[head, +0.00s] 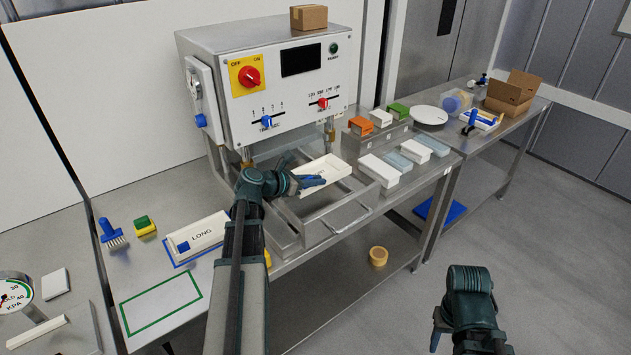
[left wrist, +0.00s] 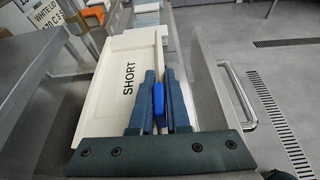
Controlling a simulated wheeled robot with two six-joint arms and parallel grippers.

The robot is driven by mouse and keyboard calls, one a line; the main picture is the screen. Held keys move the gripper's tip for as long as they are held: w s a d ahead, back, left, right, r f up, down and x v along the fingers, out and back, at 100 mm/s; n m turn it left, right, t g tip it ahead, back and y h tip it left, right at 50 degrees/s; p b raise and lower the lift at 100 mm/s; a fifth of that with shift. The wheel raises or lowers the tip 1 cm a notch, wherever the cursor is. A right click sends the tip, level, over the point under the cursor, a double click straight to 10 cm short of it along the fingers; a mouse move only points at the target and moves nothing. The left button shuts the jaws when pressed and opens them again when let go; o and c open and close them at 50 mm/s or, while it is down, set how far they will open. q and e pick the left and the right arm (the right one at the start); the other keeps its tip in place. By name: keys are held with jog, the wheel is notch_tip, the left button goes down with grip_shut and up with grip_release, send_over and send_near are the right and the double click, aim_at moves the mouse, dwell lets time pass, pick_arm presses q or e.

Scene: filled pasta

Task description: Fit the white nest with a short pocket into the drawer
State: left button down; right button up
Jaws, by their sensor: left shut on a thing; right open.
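The white nest (head: 328,173) is a shallow tray lying over the drawer. In the left wrist view the nest (left wrist: 122,82) carries the word SHORT and a blue grip tab (left wrist: 158,100). My left gripper (head: 316,181) is shut on that tab, its two fingers on either side of it. The steel drawer (head: 338,208) is pulled out from under the machine, with a bar handle at its front. In the left wrist view the drawer wall (left wrist: 212,85) runs along the nest's right side. I cannot tell whether the nest touches the drawer floor. My right gripper (head: 467,290) is open, away from the bench.
Another white nest marked LONG (head: 202,234) lies on a blue-outlined spot at left, beside an empty green outline (head: 162,302). White and grey blocks (head: 380,171) stand right of the drawer. The sealing machine (head: 270,88) rises behind it. The floor at right is mostly clear.

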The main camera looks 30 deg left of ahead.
pick_arm(q)
jog(key=shift+f, duration=0.1)
notch_tip(320, 180, down, 6)
jog(key=b, duration=0.6)
jog(key=shift+r, duration=0.2)
jog(key=shift+s+f+b, duration=0.1)
jog(key=shift+f+b, duration=1.2)
jog(key=shift+f, duration=0.05)
dwell(1.9)
jog(key=c, duration=0.6)
grip_release()
dwell(0.6)
jog(key=shift+p+v, duration=1.35)
jog(key=shift+v, duration=2.1)
